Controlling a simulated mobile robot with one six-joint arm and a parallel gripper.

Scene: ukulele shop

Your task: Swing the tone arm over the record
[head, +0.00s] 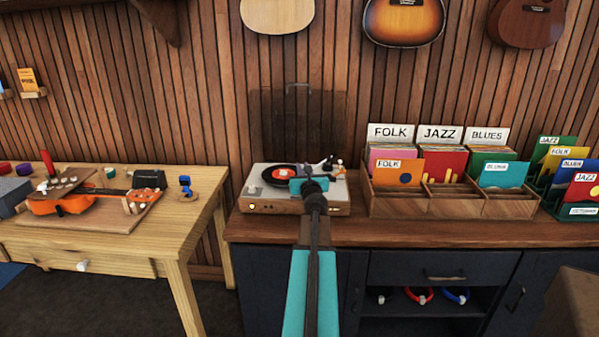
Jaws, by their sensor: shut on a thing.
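The record player (262,207) stands on the dark cabinet's wooden top, its clear lid (298,125) raised behind it. A black record (274,173) with a red label lies on the platter. The tone arm (328,163) shows at the platter's right side, small and partly hidden. My gripper (309,184) is over the front right of the player, at the record's right edge. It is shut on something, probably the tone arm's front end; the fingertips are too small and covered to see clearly. Whether the tone arm is over the record is unclear.
A wooden record crate (400,205) with FOLK, JAZZ and BLUES dividers stands close to the player's right. A workbench (185,215) with an orange ukulele (62,203) is to the left. The counter strip (400,234) in front is clear. Instruments hang on the wall above.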

